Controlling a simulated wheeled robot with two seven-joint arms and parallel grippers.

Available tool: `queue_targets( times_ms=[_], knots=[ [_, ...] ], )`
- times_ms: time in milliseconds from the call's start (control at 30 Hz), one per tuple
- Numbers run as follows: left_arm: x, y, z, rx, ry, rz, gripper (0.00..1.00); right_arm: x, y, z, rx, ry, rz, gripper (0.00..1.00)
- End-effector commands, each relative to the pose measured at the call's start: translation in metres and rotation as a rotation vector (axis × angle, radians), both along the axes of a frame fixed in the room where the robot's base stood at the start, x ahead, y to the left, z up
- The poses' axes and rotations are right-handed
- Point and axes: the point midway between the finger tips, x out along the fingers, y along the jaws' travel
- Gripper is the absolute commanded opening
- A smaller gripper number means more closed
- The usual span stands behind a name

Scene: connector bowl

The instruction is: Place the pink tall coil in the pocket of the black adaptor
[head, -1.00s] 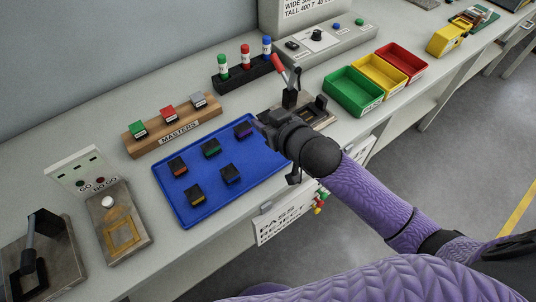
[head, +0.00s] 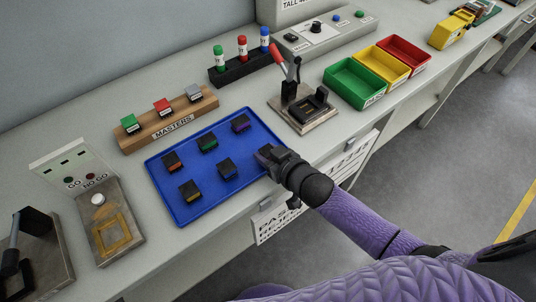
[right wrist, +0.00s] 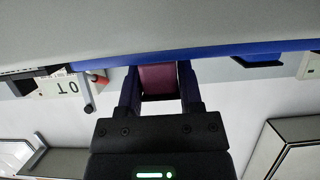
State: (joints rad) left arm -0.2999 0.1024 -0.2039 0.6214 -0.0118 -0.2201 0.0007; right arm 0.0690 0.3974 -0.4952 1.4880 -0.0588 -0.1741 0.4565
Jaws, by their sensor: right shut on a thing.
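My right gripper (head: 268,156) is at the right edge of the blue tray in the head view. In the right wrist view its two fingers (right wrist: 158,90) are shut on a dark pink block (right wrist: 158,78), which looks like the pink coil. In the head view the gripper hides this block. A black holder with a recess (head: 308,104), which may be the black adaptor, sits on a base plate behind the gripper, beside a red-handled lever (head: 279,58). I cannot tell whether the recess is empty. My left gripper is not in view.
The blue tray (head: 180,217) bears several black blocks with coloured bands. A wooden masters rack (head: 150,138) stands behind it. Green (head: 345,96), yellow and red bins are at the right. A go/no-go gauge (head: 75,165) is at the left.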

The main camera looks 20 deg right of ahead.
Motion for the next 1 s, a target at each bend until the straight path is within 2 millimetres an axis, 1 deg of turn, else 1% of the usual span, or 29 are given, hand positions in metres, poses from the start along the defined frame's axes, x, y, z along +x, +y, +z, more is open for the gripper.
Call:
queue_targets(
  times_ms=[167, 300, 333, 367, 400, 500, 733, 833, 900, 1000],
  knots=[
    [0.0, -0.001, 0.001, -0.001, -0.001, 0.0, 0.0, 0.0, 0.0, 0.001, 0.0, -0.001, 0.0, 0.0],
    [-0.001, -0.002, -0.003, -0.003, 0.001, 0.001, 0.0, 0.0, 0.0, -0.004, 0.001, 0.0, -0.001, 0.0],
    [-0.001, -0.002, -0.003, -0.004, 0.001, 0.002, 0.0, 0.0, 0.0, -0.004, 0.001, 0.0, -0.001, 0.48],
    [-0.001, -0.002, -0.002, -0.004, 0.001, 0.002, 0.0, 0.0, 0.0, -0.003, 0.001, 0.0, -0.001, 0.55],
    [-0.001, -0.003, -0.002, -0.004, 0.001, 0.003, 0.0, 0.0, 0.0, -0.003, 0.001, 0.0, -0.001, 0.63],
    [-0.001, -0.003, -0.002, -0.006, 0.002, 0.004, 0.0, 0.0, 0.0, -0.003, 0.0, 0.0, -0.001, 0.82],
    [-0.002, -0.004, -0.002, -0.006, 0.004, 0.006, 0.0, 0.0, 0.0, -0.003, 0.0, 0.0, -0.001, 0.82],
    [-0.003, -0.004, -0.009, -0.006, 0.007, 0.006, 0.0, 0.0, 0.0, -0.005, -0.002, -0.002, 0.001, 0.82],
    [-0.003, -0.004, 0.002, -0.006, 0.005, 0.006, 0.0, -0.011, -0.004, 0.004, 0.0, 0.002, -0.001, 0.82],
    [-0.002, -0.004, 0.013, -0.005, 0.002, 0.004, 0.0, -0.031, -0.013, 0.014, -0.001, 0.003, -0.001, 0.82]
  ],
)
